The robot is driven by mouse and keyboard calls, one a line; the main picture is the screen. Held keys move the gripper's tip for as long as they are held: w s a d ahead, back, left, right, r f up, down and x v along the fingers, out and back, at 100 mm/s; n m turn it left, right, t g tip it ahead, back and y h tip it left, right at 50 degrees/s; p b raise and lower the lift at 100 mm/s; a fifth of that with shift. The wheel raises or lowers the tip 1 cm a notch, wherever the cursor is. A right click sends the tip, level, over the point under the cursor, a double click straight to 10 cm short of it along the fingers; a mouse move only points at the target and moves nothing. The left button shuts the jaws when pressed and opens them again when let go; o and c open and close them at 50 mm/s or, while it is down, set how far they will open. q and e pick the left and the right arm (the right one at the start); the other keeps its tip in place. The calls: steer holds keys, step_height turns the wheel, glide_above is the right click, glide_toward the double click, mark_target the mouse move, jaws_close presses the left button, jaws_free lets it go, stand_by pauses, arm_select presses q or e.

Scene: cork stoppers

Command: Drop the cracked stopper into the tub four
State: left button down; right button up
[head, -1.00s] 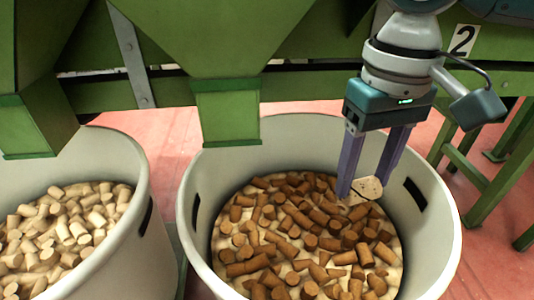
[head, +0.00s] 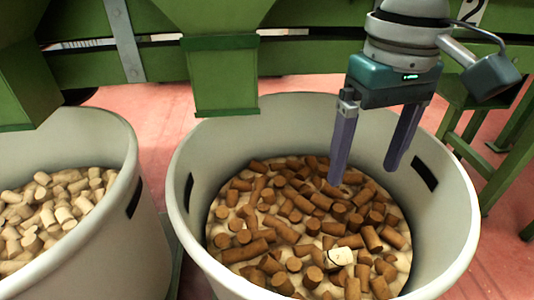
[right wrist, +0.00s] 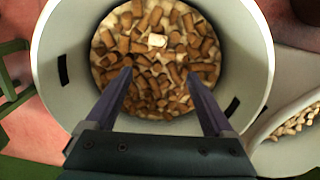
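The cracked stopper (head: 341,256) is pale with a dark mark. It lies on top of the brown corks in the large tub (head: 452,262), toward the near right of the pile. In the right wrist view the pale stopper (right wrist: 157,41) lies on the corks beyond my fingertips. My right gripper (head: 367,174) is open and empty, its two purple fingers apart and pointing down over the tub; it also shows in the right wrist view (right wrist: 157,78). No number shows on the tub. My left gripper is not in view.
A second tub (head: 118,190) with pale corks (head: 50,210) stands at the left. Green chutes (head: 224,75) hang above the tubs. A number 2 sign (head: 472,12) is partly visible at top right.

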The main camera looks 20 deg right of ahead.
steer(key=shift+o, duration=0.2)
step_height(320, 180, up, 10)
steer(key=p, duration=0.5)
steer(key=shift+p, duration=0.4)
